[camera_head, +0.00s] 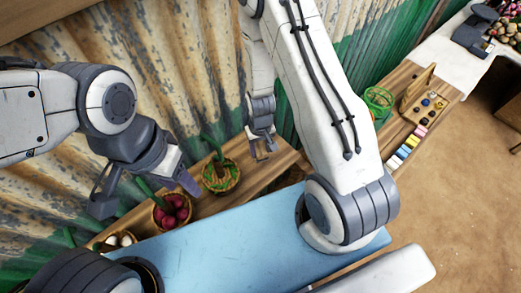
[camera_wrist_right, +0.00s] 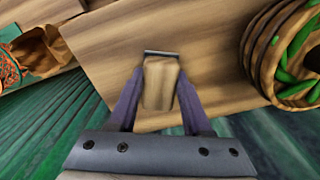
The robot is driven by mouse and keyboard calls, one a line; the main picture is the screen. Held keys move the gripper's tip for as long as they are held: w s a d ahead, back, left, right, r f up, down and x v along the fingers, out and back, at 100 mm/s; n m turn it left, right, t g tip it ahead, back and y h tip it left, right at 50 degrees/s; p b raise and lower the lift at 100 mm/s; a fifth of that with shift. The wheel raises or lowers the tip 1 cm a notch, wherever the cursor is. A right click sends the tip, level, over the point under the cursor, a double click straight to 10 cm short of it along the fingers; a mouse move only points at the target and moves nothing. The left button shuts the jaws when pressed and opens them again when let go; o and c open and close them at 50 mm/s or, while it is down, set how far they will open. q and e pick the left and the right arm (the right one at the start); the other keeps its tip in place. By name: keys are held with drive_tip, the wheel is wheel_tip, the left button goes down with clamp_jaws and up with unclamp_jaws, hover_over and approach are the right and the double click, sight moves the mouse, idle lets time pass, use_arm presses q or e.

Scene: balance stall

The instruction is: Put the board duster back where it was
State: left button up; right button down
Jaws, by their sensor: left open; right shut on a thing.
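The board duster (camera_wrist_right: 160,84) shows in the right wrist view as a small wooden block with a dark strip at its far end. My right gripper (camera_wrist_right: 158,92) is shut on it, one finger on each side. In the head view my right gripper (camera_head: 265,150) hangs over the wooden counter by the corrugated wall, and the duster cannot be made out there. Whether the duster touches the counter, I cannot tell. My left gripper (camera_head: 148,187) is open and empty, near the baskets at the left.
A basket of green pods (camera_head: 220,176) stands left of my right gripper; it also shows in the right wrist view (camera_wrist_right: 262,60). A basket of dark red produce (camera_head: 171,213) is by my left gripper. A paper bag (camera_wrist_right: 42,55) lies left. A blue tabletop (camera_head: 235,245) is clear.

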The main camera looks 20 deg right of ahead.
drive_tip(key=shift+c, duration=1.3)
unclamp_jaws()
wheel_tip(320, 180, up, 8)
drive_tip(key=p, duration=0.7)
drive_tip(key=shift+r, duration=0.2)
drive_tip(key=shift+w+r+b, duration=0.1)
drive_tip(key=shift+b, duration=0.6)
wheel_tip(320, 180, up, 2)
wheel_tip(320, 180, up, 8)
drive_tip(key=f+n, duration=0.1)
drive_tip(key=n, duration=0.1)
hover_over(260, 149)
drive_tip(key=s+a, duration=0.1)
drive_tip(key=a, duration=0.3)
drive_tip(key=s+a+r+n, duration=0.2)
drive_tip(key=s+a+r, duration=0.3)
drive_tip(key=r, duration=0.3)
drive_tip(key=s+a+r+n+y, duration=0.1)
drive_tip(key=s+a+r+n, duration=0.2)
drive_tip(key=s+r, duration=0.4)
drive_tip(key=s+n+b, duration=0.1)
drive_tip(key=s, duration=0.3)
drive_tip(key=shift+s+a+r, duration=0.15)
drive_tip(key=shift+s+r, duration=0.05)
drive_tip(key=shift+r, duration=0.15)
